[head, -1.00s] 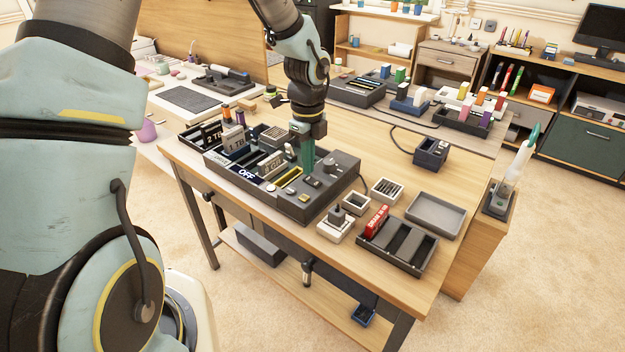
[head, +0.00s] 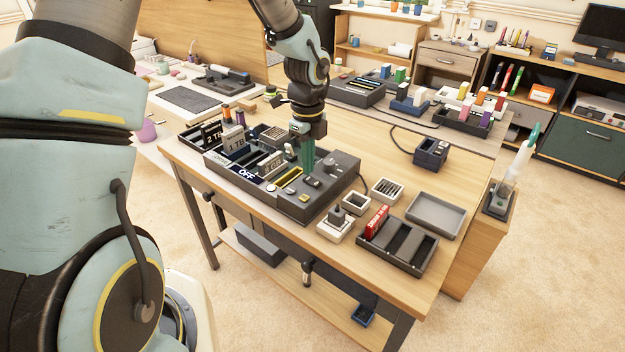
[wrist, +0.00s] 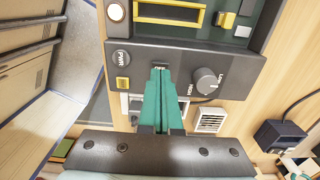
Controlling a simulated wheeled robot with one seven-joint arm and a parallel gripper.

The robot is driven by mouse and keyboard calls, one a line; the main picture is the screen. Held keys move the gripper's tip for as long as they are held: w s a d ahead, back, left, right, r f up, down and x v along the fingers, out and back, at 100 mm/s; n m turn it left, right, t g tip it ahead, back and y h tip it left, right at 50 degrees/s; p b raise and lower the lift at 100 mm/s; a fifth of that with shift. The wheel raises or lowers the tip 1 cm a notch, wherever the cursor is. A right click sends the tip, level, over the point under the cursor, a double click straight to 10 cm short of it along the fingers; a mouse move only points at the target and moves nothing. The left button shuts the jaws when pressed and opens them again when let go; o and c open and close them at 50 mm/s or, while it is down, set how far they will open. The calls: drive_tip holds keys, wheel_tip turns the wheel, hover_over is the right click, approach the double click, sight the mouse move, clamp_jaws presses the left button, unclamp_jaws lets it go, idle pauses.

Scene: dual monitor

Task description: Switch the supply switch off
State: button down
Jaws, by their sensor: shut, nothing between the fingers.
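A dark grey control unit (head: 337,168) sits on the wooden workbench, and its panel fills the upper part of the wrist view (wrist: 245,80). The panel carries a PWR label above a yellow button (wrist: 122,83) and a round knob (wrist: 206,79) marked LOW and HIGH. Between them a small light-edged part, possibly the supply switch (wrist: 160,67), shows right at my fingertips and is mostly hidden by them. My gripper (wrist: 160,71) has teal fingers, shut together and empty, pointing at that part. In the head view my gripper (head: 307,170) is low over the unit. I cannot tell whether it touches.
A bay with drive modules and an OFF label (head: 247,174) adjoins the unit at left. Small white boxes (head: 355,204), a tray with a red block (head: 376,220) and an empty grey tray (head: 436,212) lie to the right. A blue-grey corded device (head: 431,153) stands behind.

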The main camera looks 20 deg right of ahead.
sight(306, 177)
drive_tip(key=shift+f+b, duration=0.45)
drive_tip(key=shift+f, duration=0.45)
idle(0.6)
drive_tip(key=shift+r, duration=0.1)
wheel_tip(306, 177, up, 7)
drive_tip(key=p, duration=0.7)
idle(0.4)
drive_tip(key=shift+w+a, duration=0.15)
drive_tip(key=shift+a, duration=0.1)
drive_tip(key=s+a+r+n, duration=0.1)
drive_tip(key=a+r+n, duration=0.2)
drive_tip(key=a+n, duration=0.6)
drive_tip(key=s+a+r+n+t, duration=0.1)
drive_tip(key=s+a+r+n, duration=0.1)
drive_tip(key=a+n, duration=0.8)
drive_tip(key=s+a+r+n, duration=0.1)
drive_tip(key=a+r+n, duration=0.4)
drive_tip(key=a+n, duration=0.5)
drive_tip(key=shift+s+a+t, duration=0.15)
drive_tip(key=shift+a+t, duration=0.15)
drive_tip(key=shift+a, duration=0.05)
